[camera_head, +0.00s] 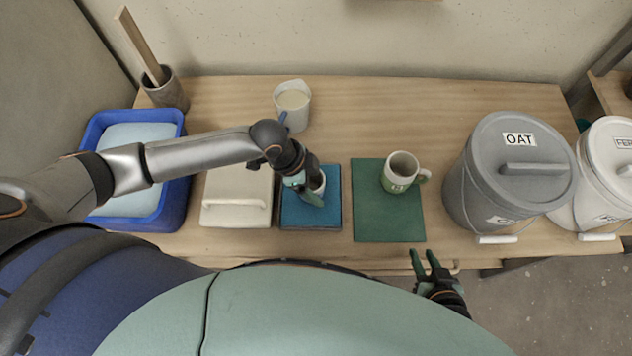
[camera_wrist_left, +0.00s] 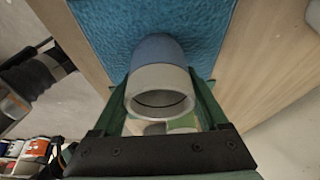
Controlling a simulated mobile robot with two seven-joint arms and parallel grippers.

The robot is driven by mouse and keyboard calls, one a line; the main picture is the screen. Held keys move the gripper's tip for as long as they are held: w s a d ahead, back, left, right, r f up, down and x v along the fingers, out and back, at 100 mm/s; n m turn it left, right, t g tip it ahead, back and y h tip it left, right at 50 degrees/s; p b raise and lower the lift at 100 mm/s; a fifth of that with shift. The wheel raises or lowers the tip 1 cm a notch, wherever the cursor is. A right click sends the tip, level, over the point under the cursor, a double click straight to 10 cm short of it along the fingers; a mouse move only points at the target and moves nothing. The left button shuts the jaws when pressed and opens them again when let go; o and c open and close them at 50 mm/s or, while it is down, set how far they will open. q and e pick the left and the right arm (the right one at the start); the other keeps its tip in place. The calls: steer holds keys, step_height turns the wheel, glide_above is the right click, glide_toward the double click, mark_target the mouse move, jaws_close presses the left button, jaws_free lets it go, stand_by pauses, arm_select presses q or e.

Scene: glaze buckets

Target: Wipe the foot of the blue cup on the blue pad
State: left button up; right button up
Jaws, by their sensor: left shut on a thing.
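The blue cup (camera_wrist_left: 160,70) has a blue lower body and a pale rim. It also shows in the head view (camera_head: 320,183), partly hidden by my gripper. My left gripper (camera_head: 306,190) is shut on the cup, one finger on each side of it in the left wrist view. The cup's foot points at the blue pad (camera_head: 297,216); whether it touches the pad, I cannot tell. The pad also fills the upper part of the wrist view (camera_wrist_left: 110,25). My right gripper (camera_head: 426,263) is open and empty at the table's front edge.
A green mat (camera_head: 385,226) with a green-and-white mug (camera_head: 400,178) lies right of the pad. A lidded pale box (camera_head: 235,190) stands left, beside a blue tub (camera_head: 180,190). A white jug (camera_head: 292,104) stands behind. A grey OAT bucket (camera_head: 475,195) stands right.

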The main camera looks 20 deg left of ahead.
arm_select(q)
steer(key=shift+w, duration=0.15)
